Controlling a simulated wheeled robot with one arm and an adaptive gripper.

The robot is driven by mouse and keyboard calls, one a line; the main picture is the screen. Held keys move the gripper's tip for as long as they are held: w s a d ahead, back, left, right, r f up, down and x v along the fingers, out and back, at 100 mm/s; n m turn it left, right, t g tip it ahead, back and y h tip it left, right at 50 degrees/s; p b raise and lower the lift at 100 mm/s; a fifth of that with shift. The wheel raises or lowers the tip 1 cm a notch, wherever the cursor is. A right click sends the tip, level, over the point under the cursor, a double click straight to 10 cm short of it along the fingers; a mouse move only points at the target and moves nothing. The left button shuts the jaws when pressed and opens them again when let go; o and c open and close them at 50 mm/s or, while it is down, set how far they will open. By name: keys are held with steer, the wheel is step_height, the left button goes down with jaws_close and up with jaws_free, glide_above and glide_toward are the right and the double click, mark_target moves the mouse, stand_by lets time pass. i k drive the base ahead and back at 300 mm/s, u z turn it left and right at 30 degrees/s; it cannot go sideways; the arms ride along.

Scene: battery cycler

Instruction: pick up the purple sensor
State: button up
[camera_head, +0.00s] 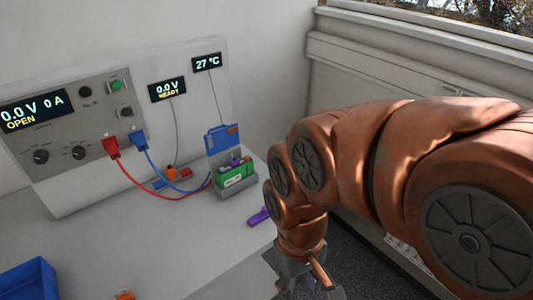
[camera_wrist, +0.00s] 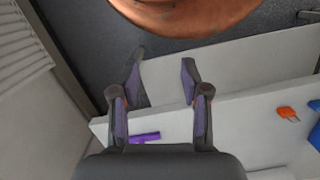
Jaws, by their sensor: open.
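The purple sensor (camera_head: 258,216) lies on the pale bench top near its right edge, in front of the holder with the green battery. In the wrist view the purple sensor (camera_wrist: 145,137) shows low between the two fingers, close to the bench edge. My gripper (camera_head: 303,286) hangs to the right of and nearer than the sensor, partly cut off at the bottom of the head view. In the wrist view my gripper (camera_wrist: 163,60) has its fingers apart with nothing held between them.
A green battery (camera_head: 236,176) sits in a grey holder with a blue upright part (camera_head: 221,139). Red (camera_head: 150,192) and blue (camera_head: 160,174) cables run from the cycler panel (camera_head: 70,130). A blue bin (camera_head: 30,281) stands front left. An orange piece (camera_wrist: 288,113) lies on the bench.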

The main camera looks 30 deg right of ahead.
mark_target(235, 162)
steer(key=u, duration=0.7)
steer(key=k, duration=1.05)
steer(key=u, duration=1.7)
steer(key=i, duration=0.9)
steer(key=z, duration=1.2)
steer(key=i, duration=0.7)
steer(key=z, duration=0.75)
